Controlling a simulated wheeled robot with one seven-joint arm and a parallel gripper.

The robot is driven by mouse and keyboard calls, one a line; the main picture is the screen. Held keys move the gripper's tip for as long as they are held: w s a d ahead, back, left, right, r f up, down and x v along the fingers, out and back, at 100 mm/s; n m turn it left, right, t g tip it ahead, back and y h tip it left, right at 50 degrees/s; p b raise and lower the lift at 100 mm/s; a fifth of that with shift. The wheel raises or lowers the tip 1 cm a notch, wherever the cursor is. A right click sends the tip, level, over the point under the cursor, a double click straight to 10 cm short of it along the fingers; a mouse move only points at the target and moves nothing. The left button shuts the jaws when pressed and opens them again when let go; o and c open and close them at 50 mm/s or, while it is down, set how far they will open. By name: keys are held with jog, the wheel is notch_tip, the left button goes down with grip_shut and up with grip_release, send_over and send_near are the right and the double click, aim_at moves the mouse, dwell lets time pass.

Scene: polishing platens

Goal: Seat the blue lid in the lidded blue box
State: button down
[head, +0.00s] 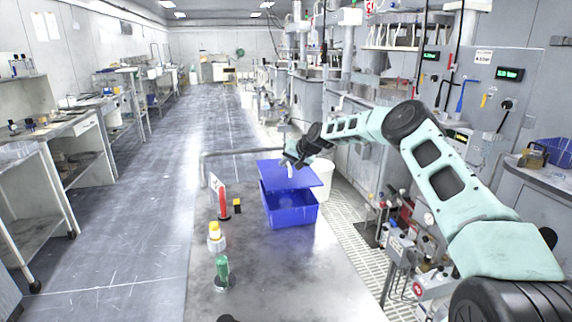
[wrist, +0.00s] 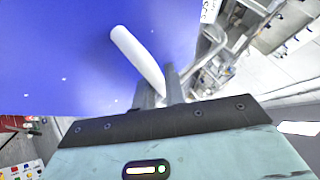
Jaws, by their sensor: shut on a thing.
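The blue box (head: 291,211) stands open-topped on the grey table, beyond the small bottles. The blue lid (head: 287,173) is above it, tilted and set toward the back, with a dark gap showing between lid and box at the front. In the wrist view the lid (wrist: 75,55) fills the upper left, with a white bar handle (wrist: 138,58) on it. My gripper (head: 291,160) is at the lid's handle. In the wrist view my gripper (wrist: 160,88) has its fingers closed on the near end of the handle. The box is hidden in the wrist view.
On the table (head: 262,275), left of the box, stand a red bottle (head: 224,204), a yellow-topped bottle (head: 215,236) and a green bottle (head: 222,271). A small black-and-yellow block (head: 237,206) is near the box. A white bucket (head: 323,178) stands behind the box at right.

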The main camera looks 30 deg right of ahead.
aim_at(287, 176)
jog(key=shift+f, duration=0.1)
jog(key=shift+f+b, duration=2.1)
jog(key=shift+f, duration=0.7)
jog(key=shift+b, duration=0.65)
jog(key=shift+f+b, duration=0.7)
jog(key=shift+f, duration=0.25)
jog(key=c, duration=1.4)
grip_release()
jog(key=shift+o, duration=0.2)
jog(key=shift+f, duration=0.1)
jog(key=b+v, duration=0.3)
jog(key=v, duration=1.4)
jog(key=shift+s+r, duration=0.15)
jog(key=shift+r, duration=0.2)
